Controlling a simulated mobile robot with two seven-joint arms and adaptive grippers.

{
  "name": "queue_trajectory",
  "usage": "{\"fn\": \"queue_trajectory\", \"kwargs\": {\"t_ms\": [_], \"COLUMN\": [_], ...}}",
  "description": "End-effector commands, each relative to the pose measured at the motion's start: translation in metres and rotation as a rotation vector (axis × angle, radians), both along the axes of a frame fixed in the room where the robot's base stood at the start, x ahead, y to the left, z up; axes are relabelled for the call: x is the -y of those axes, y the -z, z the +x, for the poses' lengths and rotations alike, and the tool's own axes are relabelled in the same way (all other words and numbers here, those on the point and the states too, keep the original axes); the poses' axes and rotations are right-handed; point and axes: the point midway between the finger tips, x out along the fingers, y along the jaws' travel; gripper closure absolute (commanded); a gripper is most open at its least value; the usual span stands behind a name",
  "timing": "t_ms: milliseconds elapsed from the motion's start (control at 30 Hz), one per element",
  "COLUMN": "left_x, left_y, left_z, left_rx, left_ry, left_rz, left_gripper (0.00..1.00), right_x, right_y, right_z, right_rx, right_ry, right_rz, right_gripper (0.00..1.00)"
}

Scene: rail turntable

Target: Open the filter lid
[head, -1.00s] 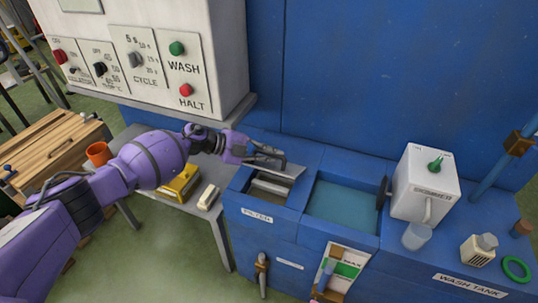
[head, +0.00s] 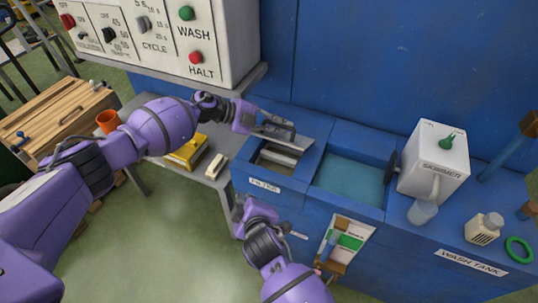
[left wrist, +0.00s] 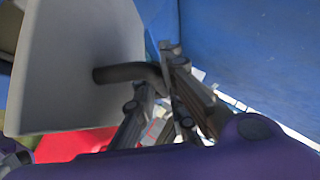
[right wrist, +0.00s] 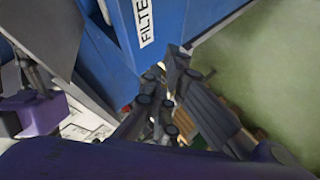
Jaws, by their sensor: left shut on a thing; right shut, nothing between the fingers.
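The filter lid (head: 297,138) is a grey plate with a dark bar handle (left wrist: 128,72), at the back of the filter opening (head: 278,158). The opening shows in front of the lid, with pale grey parts inside, so the lid looks raised and tilted. My left gripper (head: 279,128) is shut on the handle; the plate fills the left of the left wrist view (left wrist: 80,70). My right gripper (head: 240,208) is shut and empty, in front of the tank's front wall and below the FILTER label (head: 265,185). That label also shows in the right wrist view (right wrist: 145,22).
The open water basin (head: 350,180) lies right of the filter, with the white skimmer box (head: 435,160) beyond it. A control panel (head: 160,35) overhangs at the upper left. A grey bench with a yellow item (head: 186,152) stands left of the tank. The floor in front is clear.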

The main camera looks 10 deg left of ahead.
Motion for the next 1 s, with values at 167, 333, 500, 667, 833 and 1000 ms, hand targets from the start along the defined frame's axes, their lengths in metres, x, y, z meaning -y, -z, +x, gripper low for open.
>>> {"fn": "queue_trajectory", "kwargs": {"t_ms": [167,333,500,667,833,1000], "left_x": [0.001,0.001,0.001,0.001,0.001,0.001], "left_y": [-0.001,-0.001,-0.001,-0.001,-0.001,-0.001], "left_z": [0.000,0.000,0.000,0.000,0.000,0.000], "left_rx": [0.004,0.004,0.004,0.003,0.003,0.004], "left_ry": [0.003,0.002,0.001,0.002,0.002,0.002], "left_rz": [0.000,0.000,0.000,0.001,0.001,0.001], "left_gripper": [1.00,1.00,1.00,1.00,1.00,1.00], "right_x": [-0.047,-0.044,-0.012,0.006,0.010,0.018], "right_y": [-0.035,-0.057,-0.058,-0.062,-0.059,-0.050], "right_z": [0.025,0.030,0.020,0.017,0.023,0.046], "right_rx": [0.208,0.300,0.235,0.167,0.152,0.152], "right_ry": [-0.287,-0.435,-0.515,-0.563,-0.596,-0.596], "right_rz": [-0.646,-1.238,-1.652,-1.822,-1.864,-1.864], "right_gripper": [1.00,1.00,1.00,1.00,1.00,1.00]}}
